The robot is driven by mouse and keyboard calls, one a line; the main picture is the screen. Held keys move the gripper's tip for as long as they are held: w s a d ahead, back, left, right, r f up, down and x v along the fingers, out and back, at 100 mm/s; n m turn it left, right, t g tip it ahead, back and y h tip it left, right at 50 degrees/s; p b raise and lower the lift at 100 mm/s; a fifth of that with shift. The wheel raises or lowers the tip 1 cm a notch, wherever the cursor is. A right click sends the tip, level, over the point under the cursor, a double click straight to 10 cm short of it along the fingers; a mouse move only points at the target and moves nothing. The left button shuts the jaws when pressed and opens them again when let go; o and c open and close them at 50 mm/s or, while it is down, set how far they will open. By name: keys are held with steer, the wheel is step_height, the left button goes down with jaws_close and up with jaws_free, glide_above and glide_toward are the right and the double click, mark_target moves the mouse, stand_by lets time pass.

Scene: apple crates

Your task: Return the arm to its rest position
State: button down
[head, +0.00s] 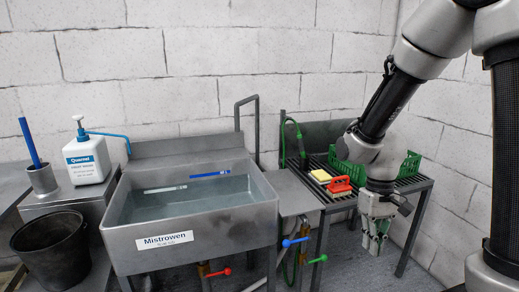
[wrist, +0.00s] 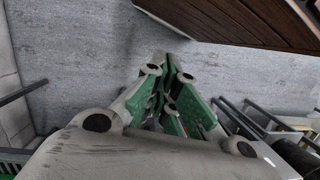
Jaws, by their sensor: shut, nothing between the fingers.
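My gripper (head: 375,243) hangs from my arm at the right of the head view, pointing down. It is in front of the slatted metal rack, above the grey floor. In the wrist view my gripper (wrist: 172,60) has its green-padded fingers together with nothing between them. My arm bends down from the top right of the head view.
The slatted rack (head: 412,184) holds a red-handled brush (head: 340,187), a yellow sponge (head: 321,175) and a green crate (head: 409,165), partly behind my arm. A water-filled sink (head: 165,240) stands left. A black bucket (head: 50,245) and white bottle (head: 87,160) are further left.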

steer(key=s+d+r+t, duration=0.2)
steer(key=s+r, duration=0.1)
steer(key=r, duration=0.3)
steer(key=s+d+r+m+t, duration=0.1)
steer(key=s+d+r+t, duration=0.1)
steer(key=r, duration=0.5)
steer(key=s+d+r+m+t, duration=0.1)
steer(key=s+d+r+t, duration=0.1)
steer(key=s+d+r, duration=0.2)
step_height(320, 180, up, 3)
steer(key=shift+s+f+t, duration=0.15)
steer(key=shift+s+t, duration=0.1)
steer(key=shift+t, duration=0.15)
